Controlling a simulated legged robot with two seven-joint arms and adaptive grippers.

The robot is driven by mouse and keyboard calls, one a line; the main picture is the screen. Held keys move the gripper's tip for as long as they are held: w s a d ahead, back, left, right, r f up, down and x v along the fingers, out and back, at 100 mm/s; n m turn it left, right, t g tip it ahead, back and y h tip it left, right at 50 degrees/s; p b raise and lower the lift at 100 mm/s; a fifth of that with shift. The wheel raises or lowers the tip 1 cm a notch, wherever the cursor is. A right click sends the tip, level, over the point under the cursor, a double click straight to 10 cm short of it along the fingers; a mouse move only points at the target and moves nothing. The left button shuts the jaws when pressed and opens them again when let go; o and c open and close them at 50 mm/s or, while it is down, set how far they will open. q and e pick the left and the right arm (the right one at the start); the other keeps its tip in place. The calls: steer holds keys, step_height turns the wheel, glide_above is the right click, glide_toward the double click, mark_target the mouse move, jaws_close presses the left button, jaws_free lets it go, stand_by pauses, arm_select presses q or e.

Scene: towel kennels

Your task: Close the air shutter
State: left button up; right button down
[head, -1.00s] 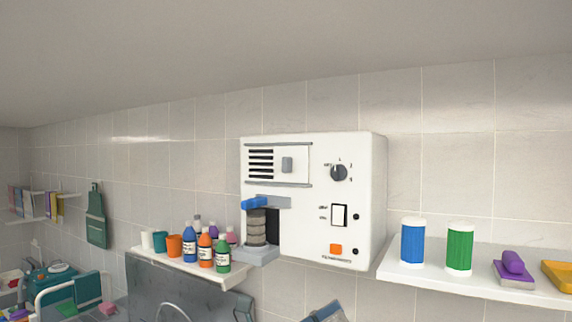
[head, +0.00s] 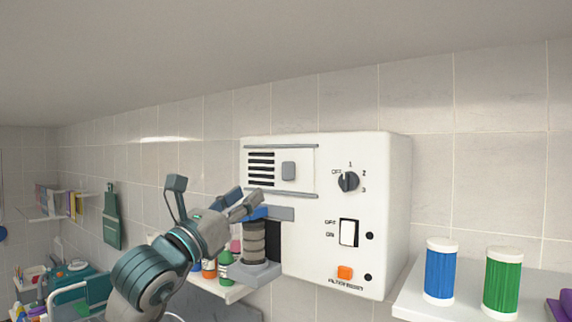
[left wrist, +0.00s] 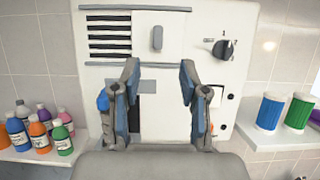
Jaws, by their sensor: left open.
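The air shutter is a sliding white panel with a grey handle (head: 288,170) between two rails on the white wall unit (head: 365,255). Dark vent slots (head: 261,168) show uncovered to the left of the handle. In the left wrist view the handle (left wrist: 157,38) is above and between my fingertips, with the slots (left wrist: 108,38) to its left. My left gripper (head: 243,197) is open and empty, in front of the unit, below and left of the handle. In the left wrist view its two fingers (left wrist: 159,75) are spread apart. My right gripper is not in view.
The unit also bears a black dial (head: 348,181), a white rocker switch (head: 348,232) and an orange button (head: 344,272). A grey stacked cylinder (head: 254,243) stands below the slots. Bottles (left wrist: 40,132) fill the left shelf. Blue (head: 440,272) and green (head: 502,280) canisters stand at right.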

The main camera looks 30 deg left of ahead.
mark_target(284, 171)
arm_select(q)
steer(key=p+x, duration=0.1)
steer(key=x, duration=0.3)
steer(key=p+x, duration=0.2)
steer(key=x, duration=0.3)
steer(key=p+x, duration=0.1)
steer(key=x, duration=0.3)
steer(key=shift+w+a+f+p, duration=0.1)
steer(key=shift+w+f+p, duration=0.1)
steer(key=shift+w+p, duration=0.2)
steer(key=shift+w+r, duration=0.1)
steer(key=shift+w, duration=0.7)
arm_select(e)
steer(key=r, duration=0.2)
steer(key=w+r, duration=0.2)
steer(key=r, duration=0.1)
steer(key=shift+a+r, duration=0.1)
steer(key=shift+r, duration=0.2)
